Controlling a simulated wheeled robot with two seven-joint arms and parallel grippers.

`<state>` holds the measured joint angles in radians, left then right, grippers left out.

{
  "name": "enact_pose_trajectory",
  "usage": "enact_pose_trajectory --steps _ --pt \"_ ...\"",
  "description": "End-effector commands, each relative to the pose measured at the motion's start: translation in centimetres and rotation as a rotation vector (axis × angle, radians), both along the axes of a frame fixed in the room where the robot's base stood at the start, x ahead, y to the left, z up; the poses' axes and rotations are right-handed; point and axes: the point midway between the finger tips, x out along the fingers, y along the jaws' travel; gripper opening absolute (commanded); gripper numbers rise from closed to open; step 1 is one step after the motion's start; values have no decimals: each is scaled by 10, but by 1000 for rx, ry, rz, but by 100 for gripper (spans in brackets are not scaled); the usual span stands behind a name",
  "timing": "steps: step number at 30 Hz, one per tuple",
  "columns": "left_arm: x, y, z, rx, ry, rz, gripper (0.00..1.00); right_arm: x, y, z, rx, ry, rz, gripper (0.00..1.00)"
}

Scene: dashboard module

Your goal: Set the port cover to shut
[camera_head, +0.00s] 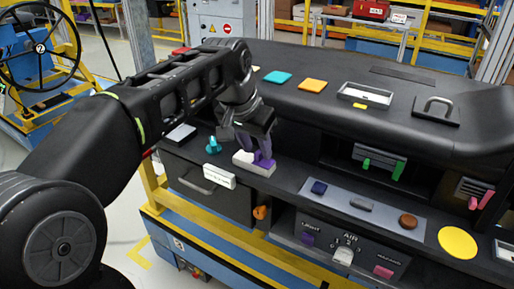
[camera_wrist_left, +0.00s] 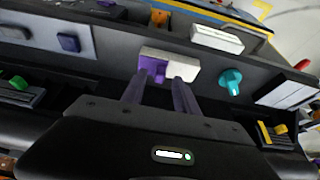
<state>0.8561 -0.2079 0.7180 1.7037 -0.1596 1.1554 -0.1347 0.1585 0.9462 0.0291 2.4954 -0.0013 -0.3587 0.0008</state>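A small white port unit (camera_head: 243,159) with a purple piece (camera_head: 264,163) sits on the dashboard's front ledge. In the left wrist view, the purple piece (camera_wrist_left: 153,65) is at the left of the unit and a raised white block (camera_wrist_left: 184,69) at its right. I cannot tell which of these is the port cover. My left gripper (camera_head: 256,152) is right at the unit, pointing down at it. In the left wrist view its two fingers (camera_wrist_left: 160,82) are apart, one by the purple piece, one by the white block; contact is unclear. My right gripper is out of view.
A teal knob (camera_head: 213,145) stands left of the unit, and a white label plate (camera_head: 219,176) is on the drawer front below. To the right are a panel of buttons (camera_head: 361,203), vents with green tabs (camera_head: 378,160) and a yellow disc (camera_head: 457,242).

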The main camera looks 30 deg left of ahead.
Motion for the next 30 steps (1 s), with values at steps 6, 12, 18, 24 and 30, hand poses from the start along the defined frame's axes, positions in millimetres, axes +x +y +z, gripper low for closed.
enact_pose_trajectory --steps 6,12,18,24,30 --pt "-12 -1 33 0 -5 -1 36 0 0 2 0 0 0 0" --pt "-23 -1 58 -1 -2 0 36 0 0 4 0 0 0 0" --pt "-26 -1 64 -1 -1 0 36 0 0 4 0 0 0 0" --pt "-26 -1 63 -1 -1 0 36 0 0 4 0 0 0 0" --pt "-26 -1 63 -1 -1 0 36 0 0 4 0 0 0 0"
